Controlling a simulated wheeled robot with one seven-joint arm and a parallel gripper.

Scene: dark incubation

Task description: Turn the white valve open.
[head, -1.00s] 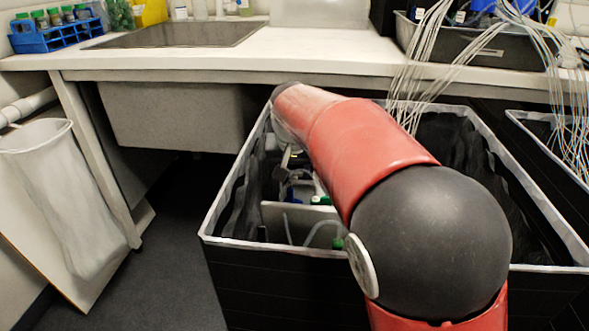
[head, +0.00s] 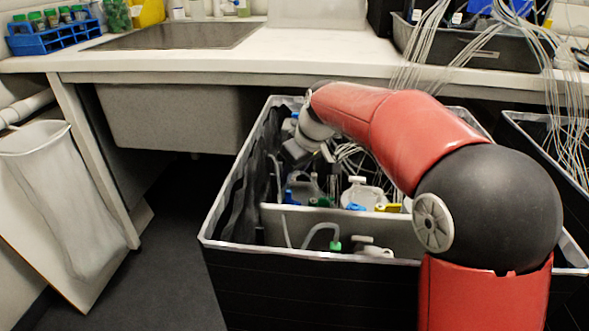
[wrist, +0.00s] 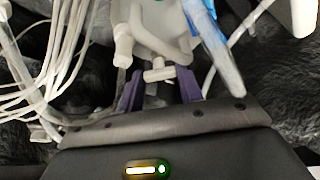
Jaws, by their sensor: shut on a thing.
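The white valve (wrist: 158,74) is a small T-shaped piece in the wrist view, in front of white tubing and a pale fitting. My gripper (wrist: 160,86) has its two purple fingers on either side of it and is shut on it. In the head view my wrist and grey gripper body (head: 297,152) are inside the black bin at its back left. The fingertips and the valve cannot be made out there.
The black bin (head: 208,229) has a pale rim and a grey divider (head: 290,222). Bottles with blue, green and yellow parts stand behind the divider. White cables (wrist: 60,60) hang close at the left in the wrist view. A sink bench (head: 310,57) overhangs behind.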

